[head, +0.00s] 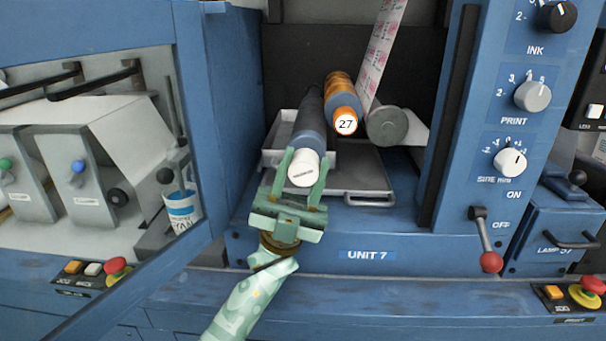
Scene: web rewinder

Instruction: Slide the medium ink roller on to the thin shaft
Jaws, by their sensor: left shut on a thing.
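My left gripper (303,172) is shut on a dark blue ink roller (310,125). Its fingers are on either side of the white near end, which carries a small label that I cannot read surely. The roller points away from me into the unit, above the grey tray, with its far end in the dark recess. I cannot make out the thin shaft, nor whether the roller is around it. An orange roller (341,92) with a dark band and a white end marked 27 lies just to the right. My right gripper is not in view.
A grey tray with a handle (370,190) lies under the rollers. A grey cylinder (388,126) and a printed web (380,45) are on the right. A blue framed door (188,100) stands left, and a blue panel with knobs (515,130) and a red-tipped lever (490,258) right.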

